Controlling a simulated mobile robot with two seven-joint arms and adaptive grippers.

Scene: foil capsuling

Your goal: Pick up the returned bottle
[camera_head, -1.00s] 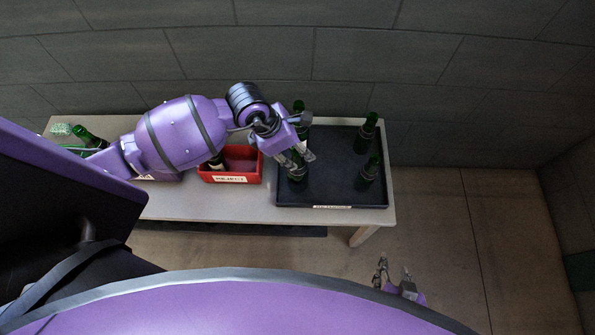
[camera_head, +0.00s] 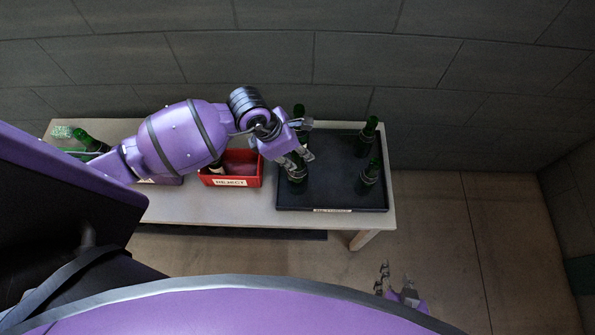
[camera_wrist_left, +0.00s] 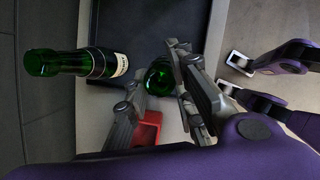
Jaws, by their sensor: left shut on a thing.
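My left gripper (camera_head: 302,160) is at the left front of the black tray (camera_head: 330,197). It is shut on a dark green bottle (camera_head: 297,174). In the left wrist view this bottle (camera_wrist_left: 160,76) shows between the fingers, its lower part hidden. I cannot tell whether it touches the tray. Other green bottles stand on the tray: one at the back left (camera_head: 299,110), one at the back right (camera_head: 367,136) and one at the front right (camera_head: 370,172). My right gripper (camera_head: 393,281) hangs low in front of the table, fingers apart and empty.
A red bin (camera_head: 231,182) with a white label stands left of the tray, with a bottle in it. More green bottles (camera_head: 90,142) lie at the table's left end, partly behind my arm. The tray's middle is clear. A wall (camera_head: 350,50) stands behind the table.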

